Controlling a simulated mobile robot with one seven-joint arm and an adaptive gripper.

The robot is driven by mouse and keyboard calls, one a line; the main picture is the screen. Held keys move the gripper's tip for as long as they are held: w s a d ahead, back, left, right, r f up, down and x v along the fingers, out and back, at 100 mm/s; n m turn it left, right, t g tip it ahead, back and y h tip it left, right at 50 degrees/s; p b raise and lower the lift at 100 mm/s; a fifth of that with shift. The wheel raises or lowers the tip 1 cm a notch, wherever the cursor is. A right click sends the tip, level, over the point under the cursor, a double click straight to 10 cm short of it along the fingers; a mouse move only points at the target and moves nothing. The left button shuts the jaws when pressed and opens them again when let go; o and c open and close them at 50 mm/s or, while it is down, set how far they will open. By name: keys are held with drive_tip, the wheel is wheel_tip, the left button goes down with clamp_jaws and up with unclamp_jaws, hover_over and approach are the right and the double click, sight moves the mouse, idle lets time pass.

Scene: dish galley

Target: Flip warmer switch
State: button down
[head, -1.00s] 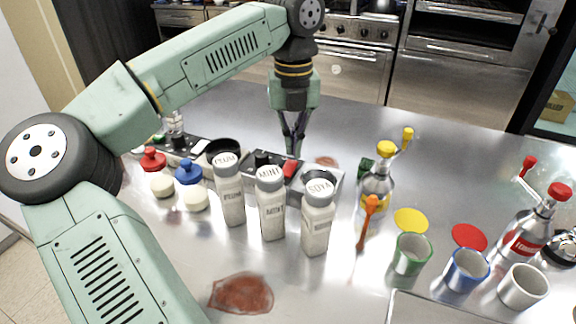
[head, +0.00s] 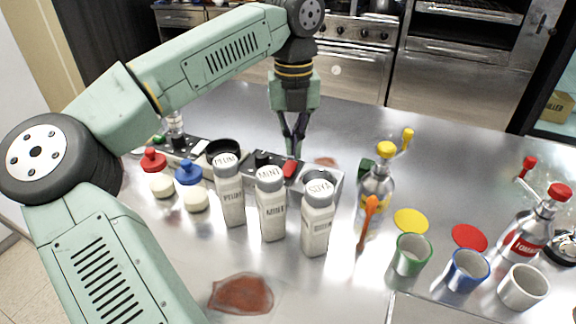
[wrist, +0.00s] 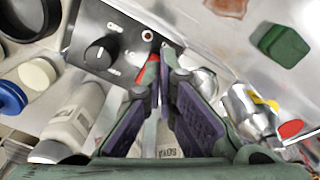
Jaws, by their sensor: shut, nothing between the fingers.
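The warmer's black control panel (head: 275,161) lies behind the white shaker bottles in the head view. It also shows in the wrist view (wrist: 88,30), with a black round knob (wrist: 100,52) and a small red-ringed mark. The red switch (head: 290,169) sits on the panel right of the knob. In the wrist view the red switch (wrist: 149,70) is partly hidden by a finger. My gripper (head: 293,154) is shut and empty, pointing down with its tips right at the switch. I cannot tell for sure whether they touch it.
Shaker bottles (head: 271,205) stand close in front of the panel. A black pot (head: 224,150) is to the left. A green block (wrist: 284,44) lies beyond.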

sight(292, 161)
drive_tip(key=shift+f+b, duration=0.9)
drive_tip(key=shift+f, duration=0.4)
idle(0.4)
drive_tip(key=shift+r, duration=0.1)
drive_tip(key=shift+r+p, duration=2.7)
drive_tip(key=shift+r, duration=0.8)
drive_tip(key=shift+a+f, duration=0.1)
